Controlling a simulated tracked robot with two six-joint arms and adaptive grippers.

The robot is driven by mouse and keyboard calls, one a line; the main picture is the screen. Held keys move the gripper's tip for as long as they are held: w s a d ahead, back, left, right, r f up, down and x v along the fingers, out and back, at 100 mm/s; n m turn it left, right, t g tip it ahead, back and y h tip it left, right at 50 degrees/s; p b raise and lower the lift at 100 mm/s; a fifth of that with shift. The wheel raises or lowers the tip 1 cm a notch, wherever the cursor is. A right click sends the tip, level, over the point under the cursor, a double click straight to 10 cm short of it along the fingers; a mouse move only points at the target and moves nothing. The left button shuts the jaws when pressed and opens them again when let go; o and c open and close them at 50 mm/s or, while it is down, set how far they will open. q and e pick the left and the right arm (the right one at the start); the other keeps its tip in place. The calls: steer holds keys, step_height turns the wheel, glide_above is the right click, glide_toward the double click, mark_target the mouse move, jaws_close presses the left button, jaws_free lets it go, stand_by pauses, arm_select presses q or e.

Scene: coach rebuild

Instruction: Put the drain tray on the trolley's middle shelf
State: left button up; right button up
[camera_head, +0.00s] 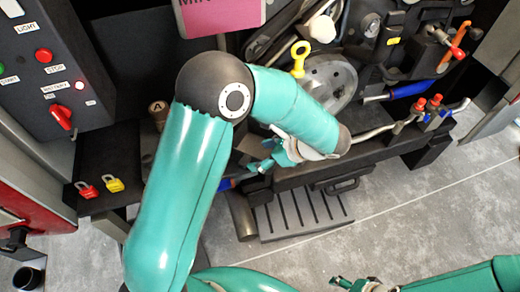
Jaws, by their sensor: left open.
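I cannot surely tell which thing is the drain tray. A long dark tray-like part with a front handle (341,184) lies below the engine; it may be the tray or part of the bay. My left arm reaches over from the lower left and covers part of the bay. My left gripper (265,160) is open beside the left end of that dark part; I cannot tell if it touches. My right gripper (357,284) is at the bottom edge, partly cut off, its jaws unclear. The trolley's middle shelf cannot be made out; a red cabinet (38,200) stands at the left edge.
A slatted dark panel (305,213) and a grey cylinder (241,218) are low down below the bay. A control box (50,60) with a red switch stands at left, above red and yellow padlocks (101,187). Blue- and red-handled parts crowd the right.

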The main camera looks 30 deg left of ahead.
mark_target(245, 160)
arm_select(q)
steer(key=p+x, duration=0.1)
steer(key=x, duration=0.7)
steer(key=shift+s+d+f, duration=0.1)
steer(key=shift+f, duration=0.1)
steer(key=shift+c, duration=0.3)
jaws_close()
